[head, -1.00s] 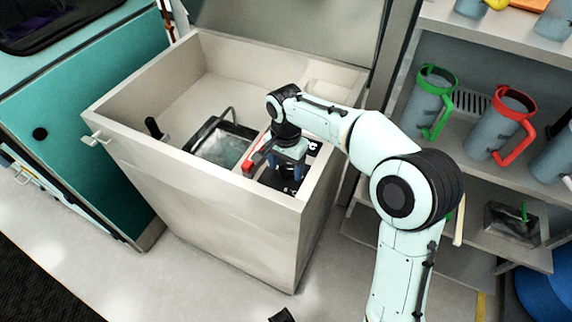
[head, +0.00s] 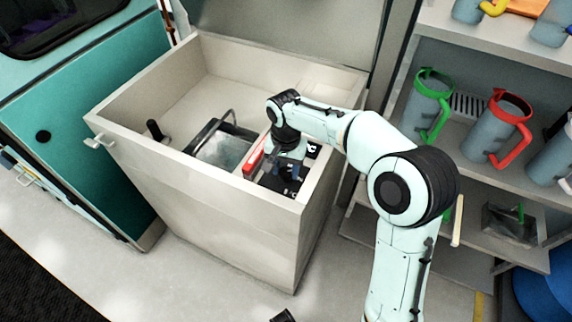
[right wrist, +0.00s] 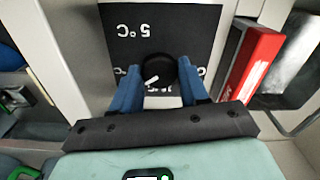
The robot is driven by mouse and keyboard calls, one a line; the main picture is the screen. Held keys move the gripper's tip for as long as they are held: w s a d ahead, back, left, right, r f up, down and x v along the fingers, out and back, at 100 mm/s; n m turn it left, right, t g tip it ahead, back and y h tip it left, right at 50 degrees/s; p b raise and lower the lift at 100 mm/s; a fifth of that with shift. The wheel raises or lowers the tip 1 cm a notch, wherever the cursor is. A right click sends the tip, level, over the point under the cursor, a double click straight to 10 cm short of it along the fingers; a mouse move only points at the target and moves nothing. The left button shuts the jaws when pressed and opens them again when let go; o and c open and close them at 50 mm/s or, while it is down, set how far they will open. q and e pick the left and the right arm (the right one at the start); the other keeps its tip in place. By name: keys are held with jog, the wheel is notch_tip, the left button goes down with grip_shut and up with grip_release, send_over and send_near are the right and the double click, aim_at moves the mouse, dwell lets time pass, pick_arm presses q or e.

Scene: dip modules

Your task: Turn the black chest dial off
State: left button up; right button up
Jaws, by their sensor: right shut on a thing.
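The black chest dial (right wrist: 158,72) is round with a white pointer mark, which slants toward the lower left in the right wrist view. It sits on a black panel (right wrist: 180,25) with an upside-down "5°C" label and other white labels, partly hidden by my fingers. My right gripper (right wrist: 160,84) is shut on the dial, with a blue finger on each side. In the head view, the right gripper (head: 290,170) reaches down into the right compartment of the pale open chest (head: 225,215), and the dial is hidden there.
A red block (head: 254,157) lies just left of the panel. A metal-framed basket (head: 222,150) and a black upright handle (head: 155,131) are further left in the chest. The chest walls stand close around my right gripper. A shelf (head: 470,160) with several mugs stands at right.

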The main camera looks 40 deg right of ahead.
jog(key=n+p, duration=0.2)
jog(key=n, duration=0.3)
jog(key=shift+r+n, duration=0.15)
jog(key=shift+n, duration=0.15)
jog(key=n+p, duration=0.2)
jog(key=n, duration=0.4)
jog(key=n+p, duration=0.1)
jog(key=n, duration=0.5)
jog(key=shift+n, duration=0.3)
pick_arm(q)
jog(key=w+r+p, duration=0.2)
jog(key=w+r, duration=0.1)
jog(key=r, duration=0.5)
jog(key=shift+w, duration=0.2)
pick_arm(e)
jog(key=n, duration=0.6)
jog(key=shift+w, duration=0.1)
jog(key=shift+n, duration=0.3)
jog(key=o, duration=1)
jog(key=shift+o, duration=0.2)
